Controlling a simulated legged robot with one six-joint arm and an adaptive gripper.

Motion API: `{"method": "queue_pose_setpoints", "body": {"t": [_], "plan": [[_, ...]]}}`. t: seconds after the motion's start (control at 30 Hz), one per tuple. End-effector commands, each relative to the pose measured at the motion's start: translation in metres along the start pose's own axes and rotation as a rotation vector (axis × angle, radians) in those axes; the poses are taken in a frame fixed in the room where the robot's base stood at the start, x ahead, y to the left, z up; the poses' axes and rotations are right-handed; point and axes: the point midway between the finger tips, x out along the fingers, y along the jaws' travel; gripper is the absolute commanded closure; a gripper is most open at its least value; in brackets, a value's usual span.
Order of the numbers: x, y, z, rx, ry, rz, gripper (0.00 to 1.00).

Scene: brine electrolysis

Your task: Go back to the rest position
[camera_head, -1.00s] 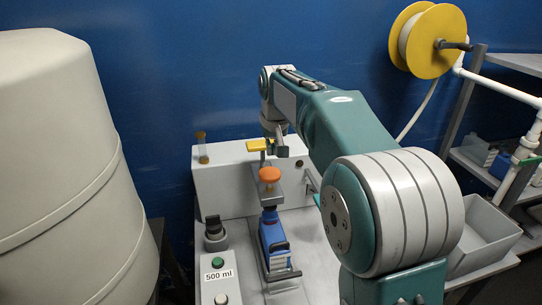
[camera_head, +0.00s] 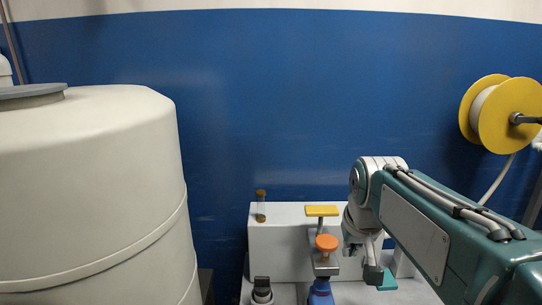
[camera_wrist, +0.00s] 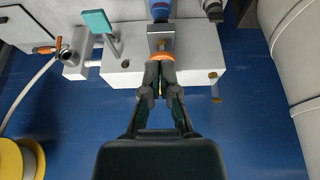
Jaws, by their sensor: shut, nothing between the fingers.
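An orange knob (camera_head: 326,243) and a yellow handle (camera_head: 321,211) stand left of my gripper in the head view. In the wrist view the orange knob (camera_wrist: 161,57) lies behind the fingertips, mostly hidden. I cannot tell the exact gap between them.
A white apparatus box (camera_head: 280,245) stands against the blue wall. A large cream tank (camera_head: 90,200) fills the left. A yellow spool (camera_head: 505,113) hangs at the right. A teal lever (camera_wrist: 99,22) and pipe fittings (camera_wrist: 76,52) sit beside the box in the wrist view.

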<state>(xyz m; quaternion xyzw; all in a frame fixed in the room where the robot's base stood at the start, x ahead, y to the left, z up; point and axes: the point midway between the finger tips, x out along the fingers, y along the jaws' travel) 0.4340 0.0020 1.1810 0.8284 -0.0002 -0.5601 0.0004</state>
Motion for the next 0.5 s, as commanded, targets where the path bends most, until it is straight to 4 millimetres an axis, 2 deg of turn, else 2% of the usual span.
{"method": "queue_pose_setpoints", "body": {"t": [0.2,0.5], "plan": [[-0.013,0.001,0.051,0.000,0.031,0.000,1.00],[-0.014,0.001,0.122,0.000,0.069,0.000,1.00]]}}
